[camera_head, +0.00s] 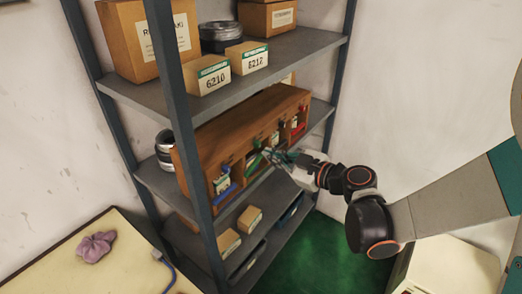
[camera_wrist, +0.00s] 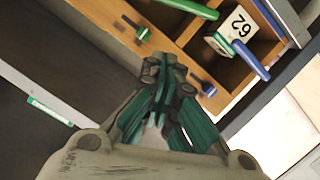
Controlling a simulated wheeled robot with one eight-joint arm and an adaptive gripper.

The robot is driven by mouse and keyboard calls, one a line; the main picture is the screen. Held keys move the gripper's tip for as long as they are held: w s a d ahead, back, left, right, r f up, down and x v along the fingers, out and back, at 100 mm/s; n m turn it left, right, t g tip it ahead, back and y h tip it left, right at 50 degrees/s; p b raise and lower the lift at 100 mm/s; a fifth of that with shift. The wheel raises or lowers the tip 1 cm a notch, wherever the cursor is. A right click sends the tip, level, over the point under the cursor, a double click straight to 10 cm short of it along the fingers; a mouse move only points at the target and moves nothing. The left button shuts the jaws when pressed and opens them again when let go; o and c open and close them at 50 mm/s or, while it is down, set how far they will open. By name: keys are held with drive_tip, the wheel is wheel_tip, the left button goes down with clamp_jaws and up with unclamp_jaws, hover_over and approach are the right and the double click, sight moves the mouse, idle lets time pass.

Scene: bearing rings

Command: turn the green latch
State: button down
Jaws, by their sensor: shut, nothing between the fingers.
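The green latch (camera_wrist: 143,33) is a small dark peg with a green end on the wooden cabinet's front edge, at the upper left of the wrist view. My gripper (camera_wrist: 165,72) is shut and empty, with its dark green fingers together. Its tips lie over the edge strip, between the green latch and a blue latch (camera_wrist: 208,88), apart from the green one in the picture. In the head view my gripper (camera_head: 272,157) is in front of the wooden cabinet (camera_head: 225,130), near its middle bays, and hides part of them.
A green bar (camera_wrist: 190,8) and a blue bar (camera_wrist: 248,50) stick out of the cabinet bays, beside a box marked 62 (camera_wrist: 236,30). The cabinet stands on a grey shelf rack (camera_head: 165,190) with boxes above and below. Open floor (camera_head: 320,255) lies below my arm.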

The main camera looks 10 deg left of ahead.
sight(255, 165)
drive_tip(key=shift+v, duration=1.15)
drive_tip(key=c, duration=2)
unclamp_jaws()
drive_tip(key=shift+d, duration=0.2)
drive_tip(key=o, duration=2)
drive_tip(key=d+f+y+b, duration=0.2)
drive_tip(key=f+b, duration=0.4)
drive_tip(key=f, duration=0.3)
drive_tip(key=shift+w+d+y, duration=0.3)
drive_tip(key=shift+w+d, duration=0.1)
drive_tip(key=shift+d, duration=0.45)
drive_tip(key=shift+n+y, duration=0.3)
drive_tip(key=x, duration=0.8)
drive_tip(key=p+x, duration=0.1)
drive_tip(key=x, duration=0.4)
drive_tip(key=shift+s+a+f, duration=0.15)
drive_tip(key=shift+f, duration=0.15)
